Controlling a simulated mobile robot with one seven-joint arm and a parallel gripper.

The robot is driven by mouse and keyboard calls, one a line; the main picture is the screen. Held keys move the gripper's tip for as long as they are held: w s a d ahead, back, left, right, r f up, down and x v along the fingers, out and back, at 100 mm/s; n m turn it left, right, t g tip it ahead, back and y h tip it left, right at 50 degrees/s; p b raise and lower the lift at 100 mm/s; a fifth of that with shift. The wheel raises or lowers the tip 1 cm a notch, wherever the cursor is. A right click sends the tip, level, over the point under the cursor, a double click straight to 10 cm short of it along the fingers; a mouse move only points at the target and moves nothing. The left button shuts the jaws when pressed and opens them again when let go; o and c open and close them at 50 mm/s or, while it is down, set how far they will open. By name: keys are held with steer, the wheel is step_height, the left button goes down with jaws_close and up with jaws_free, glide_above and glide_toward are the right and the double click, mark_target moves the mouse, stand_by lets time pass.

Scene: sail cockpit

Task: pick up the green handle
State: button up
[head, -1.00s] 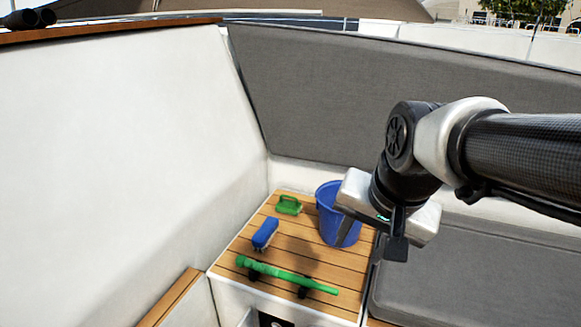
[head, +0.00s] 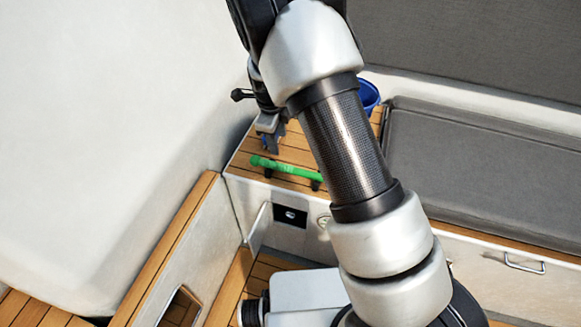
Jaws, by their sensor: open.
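The long green handle (head: 283,167) lies across the front of the slatted wooden bench top, raised on dark supports. Its right end is hidden behind my arm. My gripper (head: 271,142) is open, with its fingers pointing down, just behind and above the handle's left part in the picture. I see nothing held in it, and it looks apart from the handle, though the exact gap is hard to tell.
A blue bucket (head: 369,96) stands at the back right of the bench top (head: 243,160), partly behind my arm. A white wall (head: 110,120) rises close on the left. A grey cushion (head: 480,170) lies to the right.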

steer(key=b, duration=0.2)
glide_above(283, 166)
steer(key=f, duration=0.8)
steer(key=shift+s+a+f, duration=0.1)
steer(key=shift+a+f, duration=0.25)
steer(key=shift+f, duration=0.05)
steer(key=shift+d+f+b, duration=0.15)
steer(key=shift+f+b, duration=0.15)
steer(key=shift+f, duration=1.05)
steer(key=shift+d+f+b, duration=0.15)
steer(key=shift+f+b, duration=0.15)
steer(key=shift+f, duration=1.05)
steer(key=shift+c, duration=0.5)
steer(key=shift+r, duration=0.1)
jaws_close()
